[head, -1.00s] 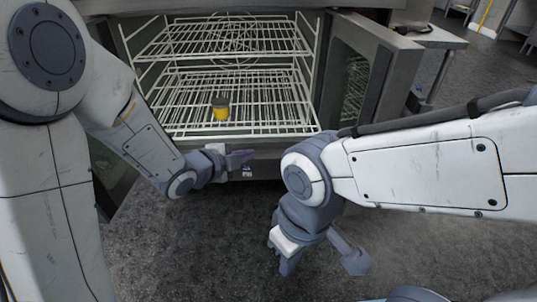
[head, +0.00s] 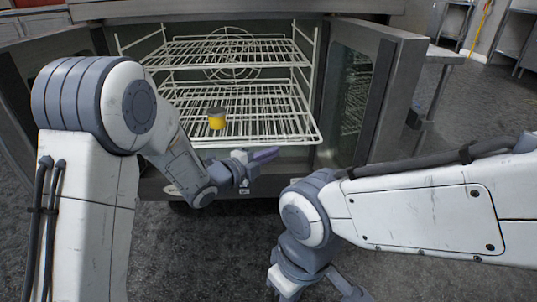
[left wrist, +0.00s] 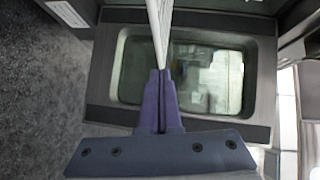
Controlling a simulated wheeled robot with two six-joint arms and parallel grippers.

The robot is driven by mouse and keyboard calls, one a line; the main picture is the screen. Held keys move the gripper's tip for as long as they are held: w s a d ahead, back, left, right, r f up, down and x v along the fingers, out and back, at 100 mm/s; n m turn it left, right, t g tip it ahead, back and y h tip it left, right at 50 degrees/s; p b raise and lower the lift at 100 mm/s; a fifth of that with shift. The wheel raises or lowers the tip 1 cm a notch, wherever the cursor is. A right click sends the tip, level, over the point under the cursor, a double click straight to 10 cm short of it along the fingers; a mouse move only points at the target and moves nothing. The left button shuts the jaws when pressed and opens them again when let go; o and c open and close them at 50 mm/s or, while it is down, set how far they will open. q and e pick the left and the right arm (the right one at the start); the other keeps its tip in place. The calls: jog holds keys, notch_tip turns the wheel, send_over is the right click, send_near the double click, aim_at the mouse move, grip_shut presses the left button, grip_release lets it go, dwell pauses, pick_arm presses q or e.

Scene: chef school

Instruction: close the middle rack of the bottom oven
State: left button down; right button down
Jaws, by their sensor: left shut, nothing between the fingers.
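The bottom oven (head: 395,90) stands open, with wire racks inside. The upper visible rack (head: 200,52) sits further in. I cannot tell for sure which is the middle one. My left gripper (head: 268,154) is shut and empty, just in front of the lower rack's front edge; contact is unclear. In the left wrist view its purple fingers (left wrist: 160,80) are together, with a white rack edge (left wrist: 159,30) beyond the tips. My right gripper (head: 316,289) is open and empty, low over the floor, partly cut off.
The right oven door (head: 408,65) stands open with its glass facing in; its window (left wrist: 205,75) seems to fill the left wrist view. Another door (head: 50,60) is open at the left. A metal table (head: 448,55) stands at the right. The floor in front is clear.

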aim_at(278, 144)
pick_arm(q)
jog(key=w, duration=0.3)
jog(key=shift+w+a+f+b, duration=0.2)
jog(key=shift+f+b, duration=0.1)
jog(key=shift+b, duration=0.1)
pick_arm(e)
jog(key=shift+f, duration=0.65)
pick_arm(q)
jog(key=shift+w, duration=0.1)
